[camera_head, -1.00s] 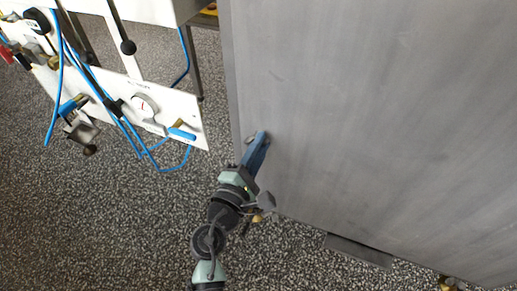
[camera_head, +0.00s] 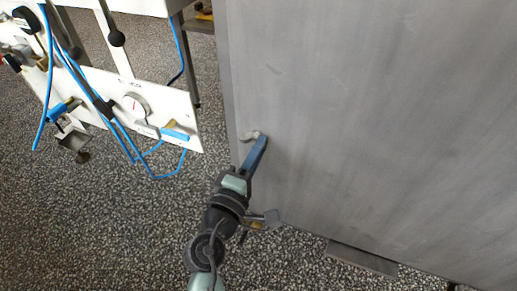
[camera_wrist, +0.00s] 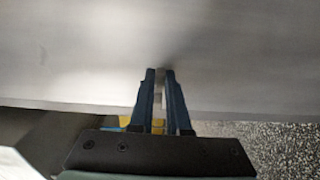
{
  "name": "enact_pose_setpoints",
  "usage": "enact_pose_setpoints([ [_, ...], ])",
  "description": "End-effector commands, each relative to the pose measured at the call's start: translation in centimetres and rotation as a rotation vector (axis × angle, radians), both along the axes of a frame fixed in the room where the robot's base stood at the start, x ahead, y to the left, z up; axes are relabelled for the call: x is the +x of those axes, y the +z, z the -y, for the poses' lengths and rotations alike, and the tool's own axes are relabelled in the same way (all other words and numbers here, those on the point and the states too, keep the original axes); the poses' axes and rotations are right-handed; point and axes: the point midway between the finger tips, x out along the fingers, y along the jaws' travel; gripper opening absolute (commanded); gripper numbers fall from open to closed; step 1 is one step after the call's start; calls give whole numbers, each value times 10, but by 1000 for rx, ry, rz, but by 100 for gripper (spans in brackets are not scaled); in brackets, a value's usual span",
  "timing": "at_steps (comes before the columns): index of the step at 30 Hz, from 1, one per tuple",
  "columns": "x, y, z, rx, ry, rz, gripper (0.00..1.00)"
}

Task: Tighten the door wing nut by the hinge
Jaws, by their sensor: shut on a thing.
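A large flat grey metal door panel (camera_head: 370,110) fills the right of the head view and the upper part of the wrist view (camera_wrist: 70,50). A small pale wing nut (camera_head: 250,134) sits low on its face by the left edge. My gripper (camera_head: 262,138) reaches up to it with its blue fingers close to the panel. In the wrist view the two fingers (camera_wrist: 159,74) stand nearly together with a narrow grey piece between their tips. My gripper is shut on the wing nut, which the fingers mostly hide. I cannot make out its wings or the hinge.
A white panel with a round gauge (camera_head: 137,104), blue hoses and a blue-handled valve (camera_head: 174,134) stands to the left. A grey flat piece (camera_head: 362,258) lies under the panel's lower edge. The speckled floor (camera_head: 110,220) is clear at lower left.

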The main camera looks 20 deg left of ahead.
Motion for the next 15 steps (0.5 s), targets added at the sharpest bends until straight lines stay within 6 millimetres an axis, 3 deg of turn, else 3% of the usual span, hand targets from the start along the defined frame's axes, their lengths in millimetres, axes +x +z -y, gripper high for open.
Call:
enact_pose_setpoints([
  [8,-1,-3,0,2,-1,-6,0],
  [9,-1,-3,0,2,-1,-6,17],
  [14,0,-2,0,1,0,-4,45],
  [15,0,-2,0,1,0,-4,45],
])
